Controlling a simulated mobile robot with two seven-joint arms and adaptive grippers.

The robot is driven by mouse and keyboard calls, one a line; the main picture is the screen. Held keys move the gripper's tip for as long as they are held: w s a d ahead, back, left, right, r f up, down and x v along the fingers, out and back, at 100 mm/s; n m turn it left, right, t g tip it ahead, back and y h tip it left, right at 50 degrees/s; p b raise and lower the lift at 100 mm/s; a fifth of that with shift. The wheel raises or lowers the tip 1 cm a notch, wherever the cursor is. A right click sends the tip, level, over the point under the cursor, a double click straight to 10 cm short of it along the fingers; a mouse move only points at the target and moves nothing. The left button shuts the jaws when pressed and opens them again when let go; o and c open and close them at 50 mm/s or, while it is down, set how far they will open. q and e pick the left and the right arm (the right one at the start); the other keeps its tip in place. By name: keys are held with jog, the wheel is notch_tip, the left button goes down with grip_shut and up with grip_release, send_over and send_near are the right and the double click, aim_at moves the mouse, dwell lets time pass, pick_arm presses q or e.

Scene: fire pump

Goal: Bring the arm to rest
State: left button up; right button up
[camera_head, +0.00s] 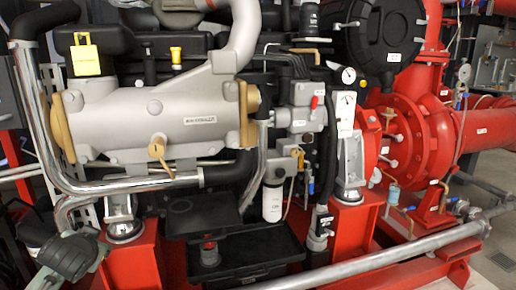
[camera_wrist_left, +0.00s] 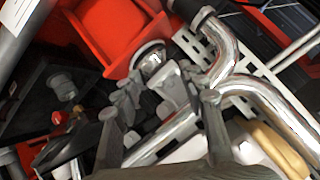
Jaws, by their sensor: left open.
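My left arm (camera_head: 70,257) shows at the lower left of the head view, in front of the engine's lower left corner and close to a bent chrome pipe. Its fingers are hard to make out there. In the left wrist view my left gripper (camera_wrist_left: 160,106) has its two grey fingers spread apart, with nothing held between them. Beyond the fingers are grey metal engine parts and a round mount (camera_wrist_left: 150,60). I cannot tell how near the fingers are to these parts. My right gripper is not in view.
The chrome pipe (camera_head: 38,120) runs down the engine's left side; it also shows in the left wrist view (camera_wrist_left: 268,98). A grey cylinder housing (camera_head: 170,115) with a yellow tag (camera_head: 84,57) sits above. A grey rail (camera_head: 400,255) crosses the lower right. Red frame blocks (camera_head: 135,262) stand below.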

pick_arm(q)
jog(key=s+a+f+m+g, duration=0.3)
jog(key=s+f+g, duration=0.3)
jog(key=s+f, duration=1.9)
jog(key=s+d+f+n+h, duration=0.1)
jog(key=d+f+h, duration=0.1)
jog(key=d, duration=0.5)
jog(key=s+d+f+n+h, duration=0.1)
jog(key=d+f, duration=0.3)
jog(key=d, duration=0.4)
jog(key=shift+s+n+g+h, duration=0.35)
jog(key=shift+n+g+h, duration=0.05)
jog(key=shift+n+h, duration=0.2)
jog(key=shift+c, duration=0.3)
